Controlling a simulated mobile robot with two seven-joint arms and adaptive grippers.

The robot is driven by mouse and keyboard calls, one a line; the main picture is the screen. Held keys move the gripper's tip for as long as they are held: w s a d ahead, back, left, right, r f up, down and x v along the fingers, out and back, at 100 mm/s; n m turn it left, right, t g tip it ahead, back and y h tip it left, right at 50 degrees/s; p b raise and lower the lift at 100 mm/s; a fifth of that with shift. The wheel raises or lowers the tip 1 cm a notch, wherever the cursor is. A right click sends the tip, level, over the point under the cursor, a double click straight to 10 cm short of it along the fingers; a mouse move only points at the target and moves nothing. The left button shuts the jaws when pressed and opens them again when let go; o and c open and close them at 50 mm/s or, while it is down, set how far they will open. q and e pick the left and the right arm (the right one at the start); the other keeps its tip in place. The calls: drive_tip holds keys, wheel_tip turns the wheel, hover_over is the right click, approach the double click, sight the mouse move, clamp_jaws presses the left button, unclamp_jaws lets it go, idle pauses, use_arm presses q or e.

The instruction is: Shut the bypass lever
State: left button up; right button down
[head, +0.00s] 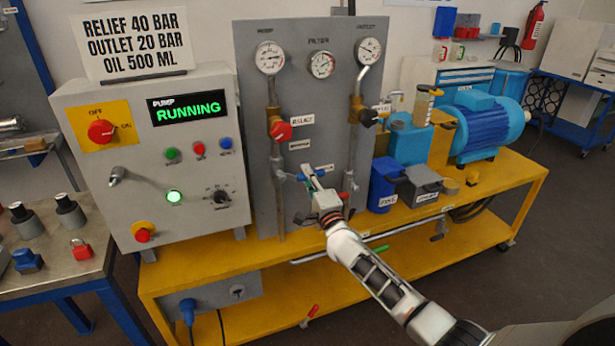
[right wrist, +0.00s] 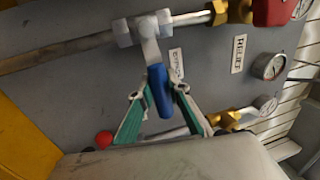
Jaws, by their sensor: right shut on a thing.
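The bypass lever (right wrist: 159,90) has a blue handle on a metal arm. It joins a valve (right wrist: 143,28) on a bare metal pipe, and in the right wrist view it stands roughly crosswise to that pipe. My right gripper (head: 309,178) is at the lever in front of the grey panel. In the right wrist view its two green-padded fingers lie on either side of the blue handle, shut on it. In the head view the gripper hides part of the lever. My left gripper is not in view.
The grey panel (head: 257,110) carries gauges and a red relief knob (head: 281,131). The control box (head: 150,160) at left reads RUNNING.

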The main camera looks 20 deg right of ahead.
drive_tip(key=c, duration=1.9)
unclamp_jaws()
drive_tip(key=shift+r, duration=0.1)
drive_tip(key=shift+s+f, duration=0.2)
drive_tip(key=shift+s, duration=0.2)
drive_tip(key=s+f, duration=0.2)
drive_tip(key=s, duration=0.9)
drive_tip(key=shift+d, duration=0.2)
drive_tip(key=s+a+f+n+g+y, duration=0.2)
drive_tip(key=s+a+f+n, duration=0.2)
drive_tip(key=s+f+n, duration=0.3)
drive_tip(key=s+a+f+n+g+y, duration=0.1)
drive_tip(key=s+a+f+n+g, duration=0.2)
drive_tip(key=s+f+n, duration=0.35)
drive_tip(key=s+f+n+g, duration=0.2)
drive_tip(key=s+f+n, duration=0.2)
drive_tip(key=s, duration=0.5)
drive_tip(key=s+f+n+g+h, duration=0.1)
drive_tip(key=s+f+n, duration=0.3)
drive_tip(key=s+f, duration=0.4)
drive_tip(key=shift+s+a+g, duration=0.15)
drive_tip(key=shift+s+g, duration=0.55)
drive_tip(key=shift+s, duration=0.35)
